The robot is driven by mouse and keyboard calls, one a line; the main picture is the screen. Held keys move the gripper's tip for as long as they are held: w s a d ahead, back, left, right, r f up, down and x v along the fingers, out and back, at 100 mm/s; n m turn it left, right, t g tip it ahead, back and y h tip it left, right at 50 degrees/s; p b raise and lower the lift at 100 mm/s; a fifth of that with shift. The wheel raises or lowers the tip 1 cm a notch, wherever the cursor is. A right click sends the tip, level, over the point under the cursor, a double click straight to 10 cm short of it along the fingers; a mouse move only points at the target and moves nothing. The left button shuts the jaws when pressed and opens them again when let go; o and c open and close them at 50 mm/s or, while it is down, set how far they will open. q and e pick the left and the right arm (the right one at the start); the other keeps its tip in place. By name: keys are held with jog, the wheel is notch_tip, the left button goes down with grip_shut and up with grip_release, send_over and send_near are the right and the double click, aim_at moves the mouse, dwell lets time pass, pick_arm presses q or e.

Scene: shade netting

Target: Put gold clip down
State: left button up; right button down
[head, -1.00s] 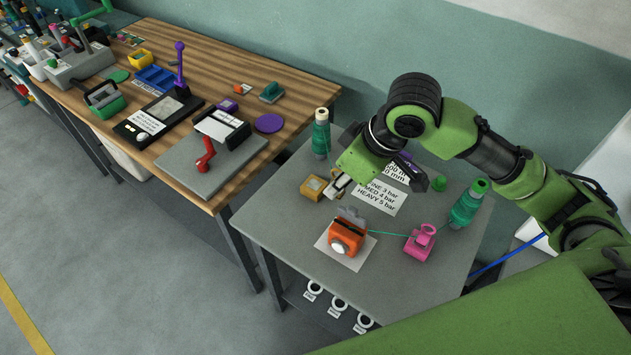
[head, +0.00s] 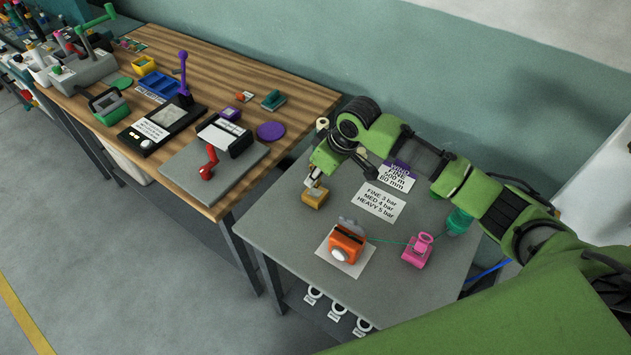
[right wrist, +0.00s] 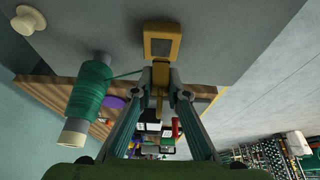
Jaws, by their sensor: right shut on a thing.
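I cannot tell whether the clip touches the table. My left gripper is not in view.
A green thread spool (right wrist: 90,97) stands close beside my gripper, with a thread running towards the clip. An orange device (head: 346,245) on white paper, a pink device (head: 417,250) and a label card (head: 379,201) lie to the right. Bare table lies in front of the clip.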

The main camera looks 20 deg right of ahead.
notch_tip(320, 180, down, 2)
jog(key=shift+f+p, duration=0.2)
jog(key=shift+p, duration=0.45)
jog(key=shift+f, duration=0.35)
jog(key=shift+f, duration=0.15)
jog(key=c, duration=2)
grip_release()
jog(key=b+v, duration=0.1)
jog(key=v, duration=1.1)
jog(key=shift+b, duration=0.3)
